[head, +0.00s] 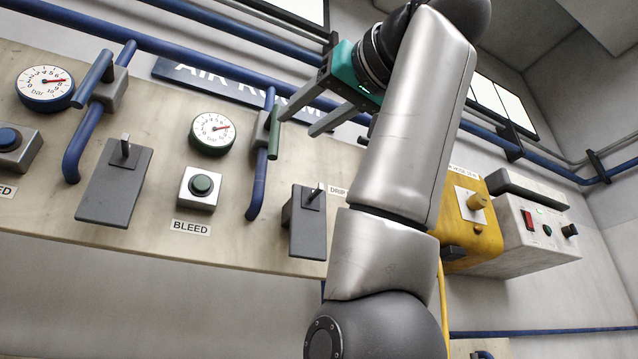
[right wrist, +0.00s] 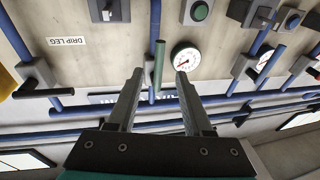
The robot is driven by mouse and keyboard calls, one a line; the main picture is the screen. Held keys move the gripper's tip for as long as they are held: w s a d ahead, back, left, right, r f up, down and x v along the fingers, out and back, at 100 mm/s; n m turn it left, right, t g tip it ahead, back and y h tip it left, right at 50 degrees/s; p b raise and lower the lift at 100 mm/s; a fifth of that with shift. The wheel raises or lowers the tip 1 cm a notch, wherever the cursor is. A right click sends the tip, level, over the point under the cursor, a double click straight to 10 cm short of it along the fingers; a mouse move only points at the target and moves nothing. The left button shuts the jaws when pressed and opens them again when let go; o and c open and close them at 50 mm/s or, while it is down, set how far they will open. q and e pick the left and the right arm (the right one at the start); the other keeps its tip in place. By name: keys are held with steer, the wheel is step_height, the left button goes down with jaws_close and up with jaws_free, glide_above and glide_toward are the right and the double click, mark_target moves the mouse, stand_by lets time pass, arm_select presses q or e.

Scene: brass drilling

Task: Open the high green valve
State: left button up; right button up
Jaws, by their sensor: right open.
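The high green valve has a green lever handle (head: 274,132) on a grey body (head: 261,130) on a blue pipe, upper middle of the panel in the head view. The handle lies along the pipe. My right gripper (head: 299,124) is open and empty, reaching in from the right with its fingertips close to the handle. In the right wrist view the green handle (right wrist: 159,65) appears between the two spread fingers (right wrist: 160,74). I cannot tell whether the tips reach past it; no contact shows. My left gripper is not in view.
Gauges (head: 212,132) and a green button over the BLEED label (head: 190,228) are left of the valve. Another valve with a blue lever (head: 92,80) is further left. Grey brackets (head: 114,185) stick out below. A yellow box (head: 470,225) stands right of my arm.

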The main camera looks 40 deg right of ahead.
steer(key=s, duration=0.2)
steer(key=shift+s+f, duration=0.2)
steer(key=shift+s, duration=0.15)
